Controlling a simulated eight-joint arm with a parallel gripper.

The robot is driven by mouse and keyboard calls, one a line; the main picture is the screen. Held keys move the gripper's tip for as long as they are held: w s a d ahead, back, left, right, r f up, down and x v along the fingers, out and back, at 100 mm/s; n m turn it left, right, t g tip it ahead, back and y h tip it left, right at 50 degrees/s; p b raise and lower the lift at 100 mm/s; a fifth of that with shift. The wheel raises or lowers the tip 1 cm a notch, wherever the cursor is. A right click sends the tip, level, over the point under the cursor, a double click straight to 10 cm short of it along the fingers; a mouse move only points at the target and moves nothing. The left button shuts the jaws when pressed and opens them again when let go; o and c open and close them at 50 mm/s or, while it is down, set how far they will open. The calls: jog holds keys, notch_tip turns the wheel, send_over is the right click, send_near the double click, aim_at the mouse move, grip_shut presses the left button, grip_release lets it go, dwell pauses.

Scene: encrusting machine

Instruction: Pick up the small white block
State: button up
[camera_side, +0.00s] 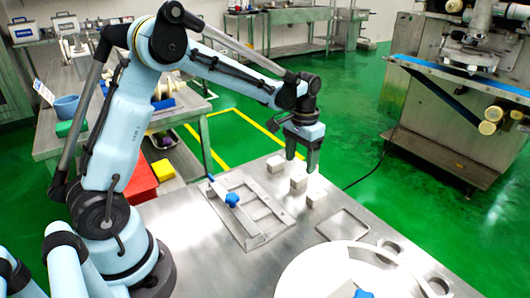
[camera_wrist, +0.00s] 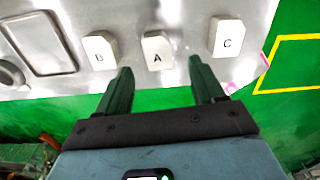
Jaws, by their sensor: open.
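Three small white blocks stand in a row near the table edge. In the wrist view they are lettered B (camera_wrist: 101,48), A (camera_wrist: 157,49) and C (camera_wrist: 226,37), from left to right. In the side view, one block is at the back (camera_side: 276,164), one in the middle (camera_side: 298,183) and one nearer the tray (camera_side: 314,199). My gripper (camera_side: 301,165) points down above the middle block, its fingers apart and empty. In the wrist view my gripper (camera_wrist: 160,70) has block A in line with the gap between its fingertips.
A shallow metal tray (camera_side: 343,226) lies near the blocks. A metal frame plate with blue knobs (camera_side: 247,212) lies to their left. A large round white piece (camera_side: 330,272) fills the table's front. The green floor (camera_side: 350,120) lies beyond the table edge.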

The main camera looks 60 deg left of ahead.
aim_at(299, 175)
notch_tip(299, 175, down, 5)
jog(key=shift+s+d, duration=0.1)
jog(key=shift+s, duration=0.05)
jog(key=c, duration=1.1)
jog(key=shift+c, duration=0.2)
jog(key=shift+r, duration=0.1)
